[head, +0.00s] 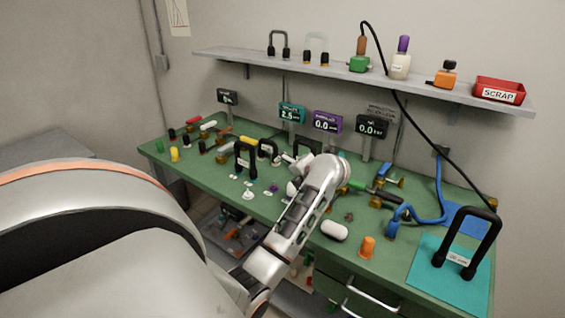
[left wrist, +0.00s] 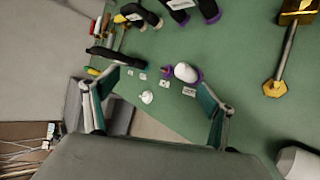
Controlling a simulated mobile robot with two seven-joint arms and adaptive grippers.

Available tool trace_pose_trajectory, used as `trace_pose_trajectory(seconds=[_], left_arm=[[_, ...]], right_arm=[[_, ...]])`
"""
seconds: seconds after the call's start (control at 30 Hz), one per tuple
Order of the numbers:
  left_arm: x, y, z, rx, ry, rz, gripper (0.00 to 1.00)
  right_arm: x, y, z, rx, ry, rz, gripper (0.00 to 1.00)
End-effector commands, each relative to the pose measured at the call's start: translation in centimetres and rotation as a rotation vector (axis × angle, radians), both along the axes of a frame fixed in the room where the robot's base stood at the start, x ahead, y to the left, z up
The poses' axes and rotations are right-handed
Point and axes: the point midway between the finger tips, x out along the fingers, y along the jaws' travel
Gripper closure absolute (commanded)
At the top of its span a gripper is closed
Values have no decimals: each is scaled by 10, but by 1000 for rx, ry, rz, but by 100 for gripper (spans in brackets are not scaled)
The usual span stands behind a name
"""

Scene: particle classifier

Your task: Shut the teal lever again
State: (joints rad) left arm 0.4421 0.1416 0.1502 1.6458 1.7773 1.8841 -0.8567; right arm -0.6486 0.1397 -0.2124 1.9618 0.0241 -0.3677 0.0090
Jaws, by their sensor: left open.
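A black handle with a teal foot (left wrist: 120,58) stands on the green bench in the left wrist view, beyond the left finger. It looks like the black handle (head: 245,160) left of my wrist in the head view. I cannot make out for certain which part is the teal lever or how it is set. My left gripper (left wrist: 160,80) is open and empty above the bench. A white knob on a purple base (left wrist: 186,73) shows between its fingers, nearer the right one. In the head view my wrist hides most of this gripper. My right gripper is out of view.
Small white labels and discs (head: 249,194) lie on the bench. A teal-framed display (head: 291,112) and a purple one (head: 327,122) stand at the back. A brass part with a long stem (left wrist: 285,55) is at the right. An orange cup (head: 367,247) stands near the front edge.

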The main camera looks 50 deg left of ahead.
Motion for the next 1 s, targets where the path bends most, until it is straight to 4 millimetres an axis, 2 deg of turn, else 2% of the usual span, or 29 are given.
trace_pose_trajectory(seconds=[0.2,0.57,0.6,0.77,0.8,0.93,1.0], left_arm=[[-10,12,10,150,20,-9,16],[-12,14,14,186,23,-12,16],[-12,14,14,186,23,-12,19],[-17,18,20,262,41,-23,60],[-21,20,26,319,51,-32,65],[-31,15,59,618,109,-110,65],[-32,-2,79,811,152,-191,65]], right_arm=[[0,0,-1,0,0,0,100],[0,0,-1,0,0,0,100],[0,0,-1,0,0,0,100],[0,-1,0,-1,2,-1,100],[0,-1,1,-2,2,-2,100],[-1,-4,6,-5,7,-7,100],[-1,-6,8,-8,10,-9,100]])
